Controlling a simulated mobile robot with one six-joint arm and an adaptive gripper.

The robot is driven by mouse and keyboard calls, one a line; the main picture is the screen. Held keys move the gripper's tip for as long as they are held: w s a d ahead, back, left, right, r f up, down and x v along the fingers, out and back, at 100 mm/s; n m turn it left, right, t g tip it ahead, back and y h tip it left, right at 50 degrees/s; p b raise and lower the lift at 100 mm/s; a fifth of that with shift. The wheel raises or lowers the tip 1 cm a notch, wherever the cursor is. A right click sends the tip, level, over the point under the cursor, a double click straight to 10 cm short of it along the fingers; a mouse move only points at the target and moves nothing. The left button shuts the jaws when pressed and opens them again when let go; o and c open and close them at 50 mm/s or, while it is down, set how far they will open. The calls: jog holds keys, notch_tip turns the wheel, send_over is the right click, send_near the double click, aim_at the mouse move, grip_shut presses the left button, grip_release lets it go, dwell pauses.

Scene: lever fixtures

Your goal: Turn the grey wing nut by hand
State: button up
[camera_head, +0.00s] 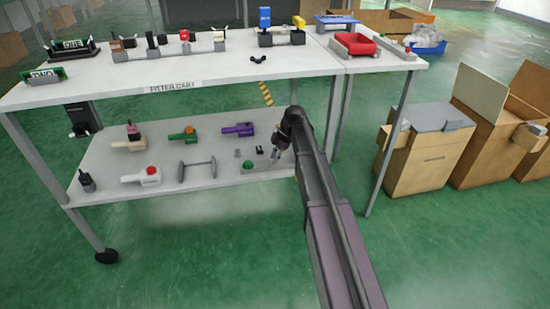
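My arm reaches from the lower right to the cart's lower shelf (210,174). My gripper (275,153) hangs over the right part of that shelf, small and dark, and its finger opening is too small to make out. Left of it are a small black piece (260,150), a small grey piece (237,153) and a green round knob (248,165). I cannot tell whether the grey piece is the wing nut. A dark, wing-shaped piece (258,59) lies on the top shelf. The gripper is apart from that piece; contact with the lower-shelf pieces is unclear.
The lower shelf also holds a purple valve (238,130), a green valve (183,134), a grey bar handle (197,168) and a white block with a red knob (142,176). The top shelf (205,82) overhangs it. Cardboard boxes (427,160) stand at right.

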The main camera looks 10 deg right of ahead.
grip_shut()
jog(key=shift+s+m, duration=0.1)
jog(key=shift+m, duration=0.4)
jog(key=m+t, duration=0.1)
jog(key=m, duration=0.1)
jog(key=m+t, duration=0.1)
jog(key=m, duration=0.2)
jog(key=shift+s+m+h, duration=0.15)
jog(key=shift+m+h, duration=0.15)
jog(key=m+t, duration=0.1)
jog(key=m, duration=0.1)
jog(key=m+h, duration=0.1)
jog(key=m, duration=0.1)
jog(key=shift+a+t, duration=0.1)
jog(key=shift+t, duration=0.3)
jog(key=m, duration=0.2)
jog(key=m+h, duration=0.1)
jog(key=m, duration=0.1)
jog(key=shift+m+t+h, duration=0.3)
jog(key=shift+m, duration=0.1)
jog(key=m+h, duration=0.2)
jog(key=m, duration=0.4)
jog(key=shift+a, duration=0.15)
jog(key=m+h, duration=0.1)
jog(key=m, duration=0.1)
jog(key=m+g+h, duration=0.1)
jog(key=m, duration=0.2)
jog(key=shift+m, duration=0.3)
